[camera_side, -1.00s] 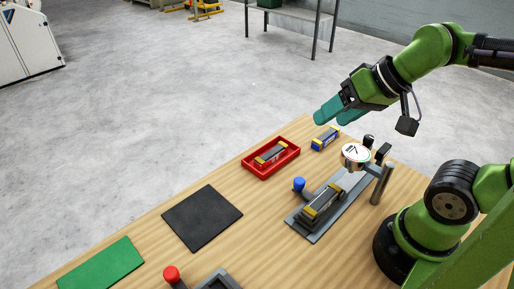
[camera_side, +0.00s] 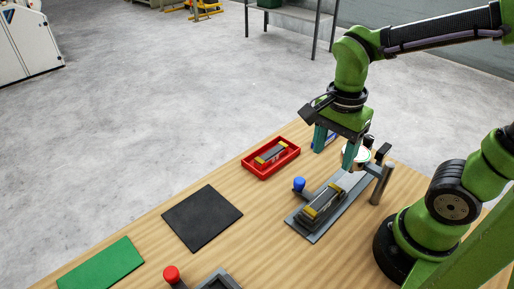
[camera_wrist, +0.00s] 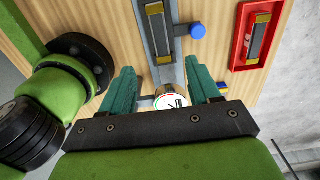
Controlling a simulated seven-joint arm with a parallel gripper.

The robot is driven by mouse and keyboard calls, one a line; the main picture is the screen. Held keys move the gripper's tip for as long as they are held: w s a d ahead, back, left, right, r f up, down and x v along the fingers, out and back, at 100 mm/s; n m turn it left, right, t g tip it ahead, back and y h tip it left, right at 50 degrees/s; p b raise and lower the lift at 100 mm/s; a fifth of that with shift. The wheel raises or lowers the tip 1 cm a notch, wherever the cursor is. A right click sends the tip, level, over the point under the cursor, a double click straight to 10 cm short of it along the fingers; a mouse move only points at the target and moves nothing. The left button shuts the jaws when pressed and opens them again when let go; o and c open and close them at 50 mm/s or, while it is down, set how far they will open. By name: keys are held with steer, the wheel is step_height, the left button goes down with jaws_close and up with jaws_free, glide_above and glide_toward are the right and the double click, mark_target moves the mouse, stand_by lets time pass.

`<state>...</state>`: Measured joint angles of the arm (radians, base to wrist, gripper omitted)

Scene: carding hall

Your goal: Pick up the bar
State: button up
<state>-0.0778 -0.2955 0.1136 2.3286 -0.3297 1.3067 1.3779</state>
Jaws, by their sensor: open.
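A dark grey bar with yellow ends (camera_side: 323,203) lies on a long grey fixture plate (camera_side: 303,228); it also shows at the top of the wrist view (camera_wrist: 156,30). A similar bar (camera_side: 270,153) lies in a red tray (camera_side: 258,174), seen at upper right in the wrist view (camera_wrist: 257,36). My gripper (camera_side: 335,155) points down with teal fingers spread and nothing between them. It is above the dial-gauge end of the fixture, beyond the bar on the plate. The fingers also show in the wrist view (camera_wrist: 161,70).
A round dial gauge (camera_wrist: 170,101) on a post stands at the fixture's end. A blue-and-yellow block (camera_wrist: 228,88) is partly hidden by my gripper in the side view. A blue knob (camera_side: 299,184) sits beside the plate. Black (camera_side: 202,219) and green (camera_side: 102,265) mats lie left.

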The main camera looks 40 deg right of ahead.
glide_above(323, 198)
steer(key=f, duration=0.9)
steer(key=shift+a, duration=0.25)
steer(key=shift+d+f, duration=0.2)
steer(key=shift+f, duration=2.55)
jaws_close()
step_height(323, 198, up, 12)
